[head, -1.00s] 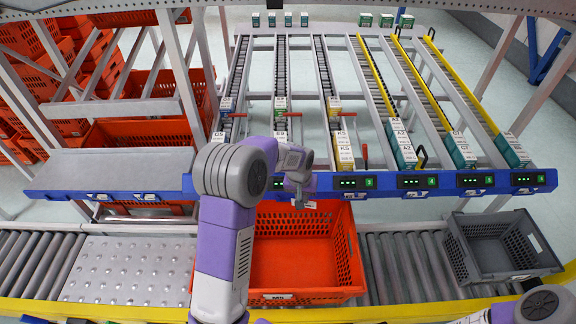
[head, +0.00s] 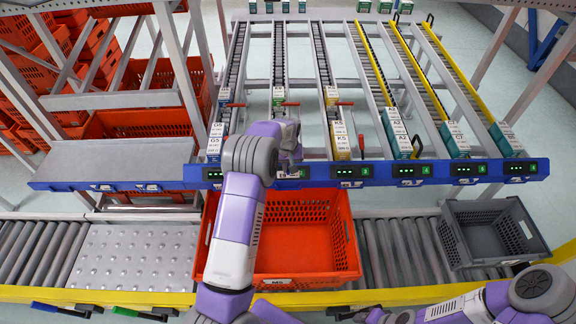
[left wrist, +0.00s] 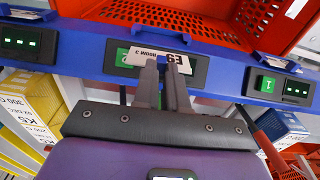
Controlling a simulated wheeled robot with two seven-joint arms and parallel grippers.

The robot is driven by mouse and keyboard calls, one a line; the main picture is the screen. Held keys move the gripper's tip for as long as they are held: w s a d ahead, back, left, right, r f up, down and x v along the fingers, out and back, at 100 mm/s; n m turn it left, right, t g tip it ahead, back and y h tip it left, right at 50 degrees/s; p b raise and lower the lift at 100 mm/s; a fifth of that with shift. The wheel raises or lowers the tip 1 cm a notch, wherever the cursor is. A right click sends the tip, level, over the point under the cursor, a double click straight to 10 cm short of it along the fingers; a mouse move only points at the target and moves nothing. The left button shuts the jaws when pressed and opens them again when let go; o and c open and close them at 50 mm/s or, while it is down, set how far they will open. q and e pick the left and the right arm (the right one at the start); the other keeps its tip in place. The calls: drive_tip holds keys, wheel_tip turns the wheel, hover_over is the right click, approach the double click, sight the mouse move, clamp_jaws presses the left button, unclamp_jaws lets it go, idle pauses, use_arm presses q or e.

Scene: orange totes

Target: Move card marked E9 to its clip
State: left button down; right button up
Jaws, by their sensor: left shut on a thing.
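My left gripper (head: 291,170) is at the blue front rail (head: 330,174), mostly hidden by its own arm in the head view. In the left wrist view, the fingers of my left gripper (left wrist: 163,66) are shut on a white card marked E9 (left wrist: 142,57). The card lies in front of a dark panel with green (left wrist: 198,72) on the blue rail. I cannot tell whether card and panel touch, and no separate clip is clear.
An orange tote (head: 296,262) stands on the conveyor below the rail, and a grey crate (head: 487,233) is at the right. Flow lanes behind the rail hold several boxes (head: 340,139). Red levers (head: 361,146) stick out between lanes. The metal shelf at left (head: 118,164) is bare.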

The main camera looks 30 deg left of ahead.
sight(288, 171)
use_arm(q)
drive_tip(key=shift+f+b, duration=0.65)
drive_tip(key=shift+f, duration=0.5)
drive_tip(key=shift+s+f, duration=0.1)
drive_tip(key=shift+f, duration=0.3)
drive_tip(key=shift+f+b, duration=0.3)
drive_tip(key=shift+b, duration=0.05)
drive_tip(key=shift+r, duration=0.1)
drive_tip(key=shift+f+b, duration=0.95)
drive_tip(key=shift+f, duration=0.4)
